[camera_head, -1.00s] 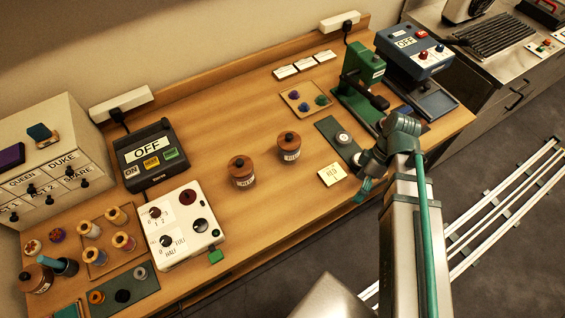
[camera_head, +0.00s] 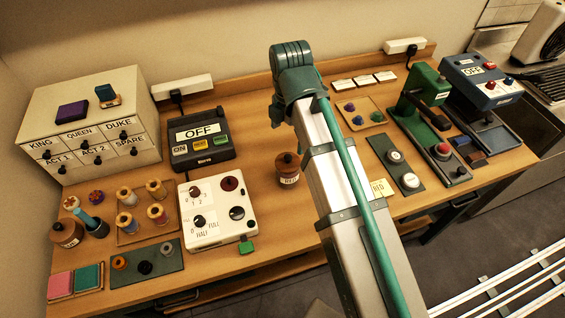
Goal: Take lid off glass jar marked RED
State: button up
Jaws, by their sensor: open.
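A jar with a brown lid (camera_head: 288,168) stands upright on the table, just left of my arm. The lid sits on it, and its small white label is too blurred for me to read surely. A second similar jar (camera_head: 67,233) stands at the table's left end; no marking is legible on it. My arm (camera_head: 335,185) crosses the middle of the view and covers part of the table. My gripper does not show; only a green joint at the arm's upper end is visible.
A white control box (camera_head: 217,212) and a black OFF box (camera_head: 200,140) stand left of the jar. Thread spools (camera_head: 157,214) sit on a tray farther left. A yellow note (camera_head: 381,188), a green press (camera_head: 425,95) and a blue OFF box (camera_head: 482,80) stand to the right.

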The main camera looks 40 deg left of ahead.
aim_at(288, 157)
notch_tip(288, 157, down, 3)
jog(key=shift+f+p, duration=0.15)
jog(key=shift+p, duration=0.15)
jog(key=shift+s+f+p, duration=0.1)
jog(key=shift+f+p, duration=1.05)
jog(key=shift+f, duration=1.5)
jog(key=shift+s+d, duration=0.1)
jog(key=shift+d, duration=0.05)
jog(key=c, duration=1.5)
jog(key=shift+c, duration=0.2)
